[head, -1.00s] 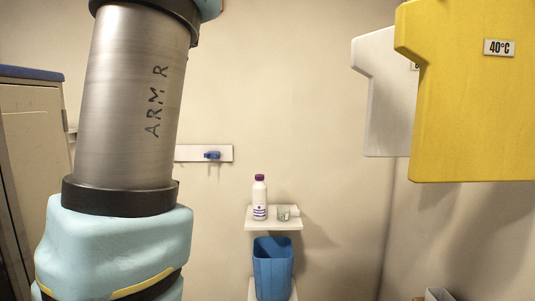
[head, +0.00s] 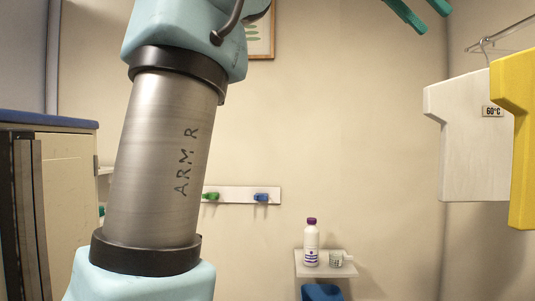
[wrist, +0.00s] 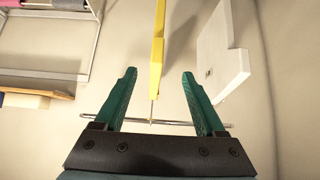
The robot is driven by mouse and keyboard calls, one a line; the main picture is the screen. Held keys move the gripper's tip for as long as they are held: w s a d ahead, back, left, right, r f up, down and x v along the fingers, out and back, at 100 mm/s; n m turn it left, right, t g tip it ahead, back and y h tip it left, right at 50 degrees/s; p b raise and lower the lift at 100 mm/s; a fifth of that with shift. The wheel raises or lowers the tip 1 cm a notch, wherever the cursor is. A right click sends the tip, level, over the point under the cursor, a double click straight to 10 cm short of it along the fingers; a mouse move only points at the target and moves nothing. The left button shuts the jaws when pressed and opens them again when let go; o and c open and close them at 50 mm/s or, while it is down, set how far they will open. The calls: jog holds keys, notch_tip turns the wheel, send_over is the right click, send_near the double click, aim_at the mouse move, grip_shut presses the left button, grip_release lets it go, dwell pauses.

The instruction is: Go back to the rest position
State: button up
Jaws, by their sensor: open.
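My gripper (head: 420,12) shows at the top of the head view as two green fingers. In the wrist view my gripper (wrist: 159,76) is open, its fingers apart with nothing held. A yellow shirt-shaped board (head: 522,140) hangs at the right edge of the head view; in the wrist view it (wrist: 158,50) lines up with the gap between the fingers. A white shirt-shaped board (head: 470,150) marked 60°C hangs left of it, and it (wrist: 225,55) is right of the fingers in the wrist view. In the head view the fingers are above and left of both boards.
A metal rail (head: 500,33) runs above the boards. A small wall shelf (head: 312,270) holds a white bottle (head: 311,245) and a glass (head: 336,259), above a blue bin (head: 322,292). A peg board (head: 234,195) is on the wall. A cabinet (head: 70,190) stands left.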

jog(key=w+a+f+n+t+y, duration=0.1)
jog(key=w+a+f+n+y, duration=0.2)
jog(key=w+f, duration=0.7)
jog(key=w+a+f+n+t, duration=0.2)
jog(key=w+a+f+n, duration=0.3)
jog(key=f, duration=0.8)
jog(key=w+a+f+n+y, duration=0.25)
jog(key=a+f, duration=0.25)
jog(key=f, duration=0.6)
jog(key=s+a+f+n+y, duration=0.1)
jog(key=s+a+f+n, duration=0.1)
jog(key=s+a+f, duration=0.2)
jog(key=s+a+f+n+y, duration=0.1)
jog(key=s+a+f, duration=0.3)
jog(key=a+f, duration=0.5)
jog(key=s+a+f+n+g+y+b, duration=0.1)
jog(key=s+a+f+n, duration=0.2)
jog(key=f, duration=0.9)
jog(key=s+a, duration=0.2)
jog(key=a, duration=0.2)
jog(key=shift+a+f+n, duration=0.25)
jog(key=shift+f+n, duration=0.1)
jog(key=shift+w, duration=0.1)
